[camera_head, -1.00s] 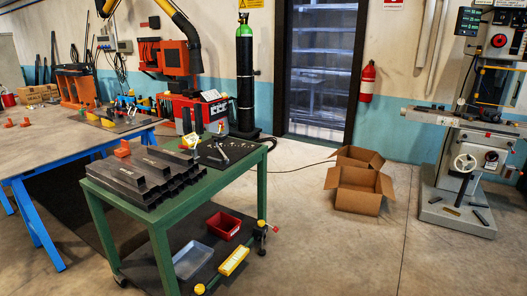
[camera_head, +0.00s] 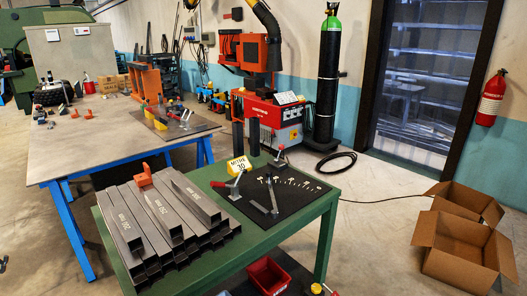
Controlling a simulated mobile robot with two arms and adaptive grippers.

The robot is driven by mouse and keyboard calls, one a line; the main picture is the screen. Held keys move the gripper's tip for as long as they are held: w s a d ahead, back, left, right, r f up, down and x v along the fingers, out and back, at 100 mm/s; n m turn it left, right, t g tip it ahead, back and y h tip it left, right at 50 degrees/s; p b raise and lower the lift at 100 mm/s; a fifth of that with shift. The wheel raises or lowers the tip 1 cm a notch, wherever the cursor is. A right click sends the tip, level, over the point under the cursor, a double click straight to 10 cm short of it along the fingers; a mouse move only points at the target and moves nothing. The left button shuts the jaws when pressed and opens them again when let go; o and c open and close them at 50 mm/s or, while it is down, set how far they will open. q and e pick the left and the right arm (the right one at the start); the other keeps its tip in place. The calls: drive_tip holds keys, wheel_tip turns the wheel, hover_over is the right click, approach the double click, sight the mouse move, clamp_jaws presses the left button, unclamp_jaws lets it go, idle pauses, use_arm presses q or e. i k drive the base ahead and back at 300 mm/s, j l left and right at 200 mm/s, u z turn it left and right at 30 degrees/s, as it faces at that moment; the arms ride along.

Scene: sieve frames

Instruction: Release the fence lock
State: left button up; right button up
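A black mitre board (camera_head: 300,192) with pale angle marks lies on the right part of the green table. A narrow grey metal fence bar (camera_head: 262,207) lies across it. A lever with a red handle (camera_head: 222,184) sits at the board's left edge, and a second red-tipped lever (camera_head: 280,150) stands at its back edge. I cannot tell which of them is the fence lock, or whether it is locked. A yellow sign (camera_head: 238,166) reading "MITRE 30" stands behind the left lever.
A blue-legged workbench (camera_head: 90,160) stands behind left. Open cardboard boxes (camera_head: 455,250) are on the floor at right. Floor between table and boxes is clear.

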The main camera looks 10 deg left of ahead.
sight(281, 147)
drive_tip(key=i+u, duration=0.2)
drive_tip(key=i+l+z, duration=0.1)
drive_tip(key=i+l, duration=1.55)
